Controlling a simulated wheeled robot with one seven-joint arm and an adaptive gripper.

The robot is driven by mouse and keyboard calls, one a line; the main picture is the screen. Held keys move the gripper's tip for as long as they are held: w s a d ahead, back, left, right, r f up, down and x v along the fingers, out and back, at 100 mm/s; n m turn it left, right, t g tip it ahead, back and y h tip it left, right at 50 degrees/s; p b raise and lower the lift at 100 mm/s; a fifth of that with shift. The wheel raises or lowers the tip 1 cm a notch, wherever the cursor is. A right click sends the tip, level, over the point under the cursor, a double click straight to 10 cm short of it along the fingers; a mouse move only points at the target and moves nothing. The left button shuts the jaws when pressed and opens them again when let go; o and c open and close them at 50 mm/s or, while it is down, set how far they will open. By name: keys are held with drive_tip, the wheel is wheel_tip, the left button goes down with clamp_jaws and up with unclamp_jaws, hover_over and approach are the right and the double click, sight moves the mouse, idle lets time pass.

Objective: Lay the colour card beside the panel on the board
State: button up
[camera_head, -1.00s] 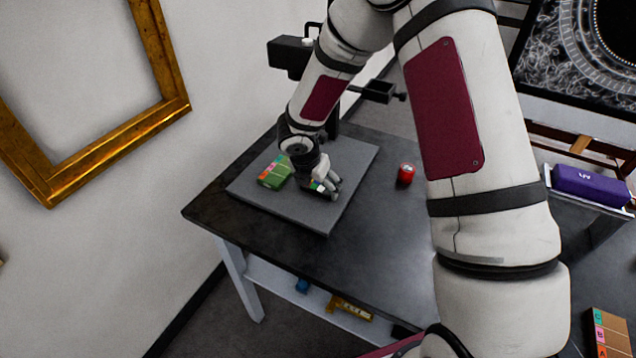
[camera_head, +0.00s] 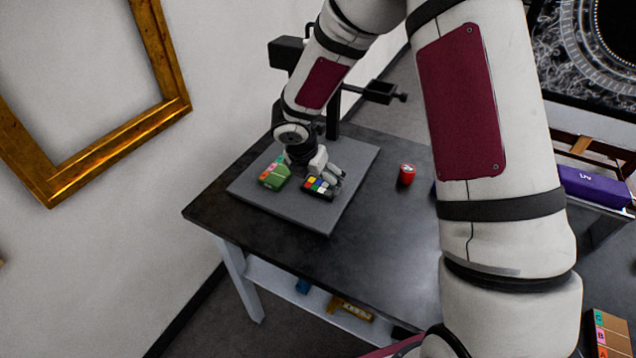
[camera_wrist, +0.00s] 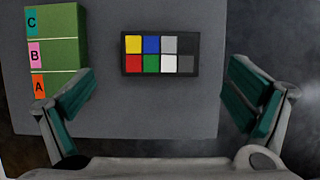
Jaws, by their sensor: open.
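The colour card (camera_head: 319,188), a small black card with several coloured and grey squares, lies flat on the grey board (camera_head: 300,215). In the wrist view the card (camera_wrist: 161,54) lies to the right of the green panel (camera_wrist: 66,40), with a gap between them. The panel (camera_head: 274,174) has tabs marked A, B and C and lies near the board's left side. My gripper (camera_head: 334,182) is just above the board behind the card. In the wrist view my gripper (camera_wrist: 160,100) is open, its fingers wide apart and clear of the card.
A red can-like object (camera_head: 406,174) stands on the dark table (camera_head: 385,240) right of the board. A black stand with a clamp arm (camera_head: 380,92) rises behind the board. A gilt frame (camera_head: 165,50) hangs on the left wall. A purple box (camera_head: 595,187) is at right.

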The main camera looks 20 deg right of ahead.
drive_tip(key=s+d+r+m+h, duration=0.1)
drive_tip(key=s+r+m, duration=0.3)
drive_tip(key=r, duration=0.5)
drive_tip(key=s+d+r+m, duration=0.1)
drive_tip(key=s+r+m, duration=0.25)
drive_tip(key=r, duration=0.55)
drive_tip(key=s+r+m+y, duration=0.1)
drive_tip(key=s+r+m, duration=0.2)
drive_tip(key=s+m, duration=0.3)
drive_tip(key=s+r+m+t+y, duration=0.1)
drive_tip(key=s+r+m, duration=0.3)
drive_tip(key=s+m, duration=0.3)
drive_tip(key=s+r+m+t+y, duration=0.1)
drive_tip(key=s+r+m, duration=0.3)
drive_tip(key=s, duration=0.5)
drive_tip(key=shift+s+a+m+y, duration=0.25)
drive_tip(key=shift+m+y, duration=0.35)
drive_tip(key=shift+m, duration=0.65)
drive_tip(key=shift+d+r, duration=0.1)
